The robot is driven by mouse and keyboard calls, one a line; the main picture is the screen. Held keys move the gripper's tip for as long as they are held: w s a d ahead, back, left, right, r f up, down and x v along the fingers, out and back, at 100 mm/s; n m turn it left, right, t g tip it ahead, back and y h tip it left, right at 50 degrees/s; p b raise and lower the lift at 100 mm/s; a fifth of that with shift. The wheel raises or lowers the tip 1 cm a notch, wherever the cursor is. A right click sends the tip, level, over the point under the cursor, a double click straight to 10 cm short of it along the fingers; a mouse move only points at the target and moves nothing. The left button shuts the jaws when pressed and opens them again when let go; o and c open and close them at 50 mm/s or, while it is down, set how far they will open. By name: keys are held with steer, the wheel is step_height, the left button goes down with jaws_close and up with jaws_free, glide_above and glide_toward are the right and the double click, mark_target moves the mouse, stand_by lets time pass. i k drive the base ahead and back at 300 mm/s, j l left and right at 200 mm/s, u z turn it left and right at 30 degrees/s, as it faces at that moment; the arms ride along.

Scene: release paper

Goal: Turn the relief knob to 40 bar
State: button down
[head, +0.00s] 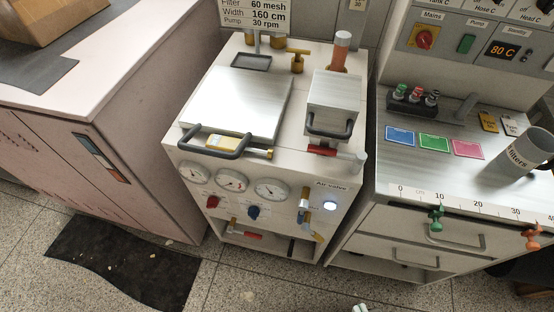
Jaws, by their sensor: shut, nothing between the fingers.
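A cream machine cabinet (300,262) stands in the middle of the head view. Three round dial gauges sit on its front: left (194,172), middle (231,180) and right (272,189). Below them are a red knob (213,201) and a blue knob (253,211). Their labels and the gauge readings are too small to read, so I cannot tell which is the relief knob. Only the pale tips of my gripper (361,308) show at the bottom edge, shut and empty, well apart from the knobs.
A counter with drawers (420,228) stands right, a pinkish cabinet (100,130) left.

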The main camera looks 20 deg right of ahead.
mark_target(212, 202)
steer(key=j+u, duration=0.4)
steer(key=i+j+u, duration=0.2)
steer(key=j+u, duration=0.15)
steer(key=j, duration=0.15)
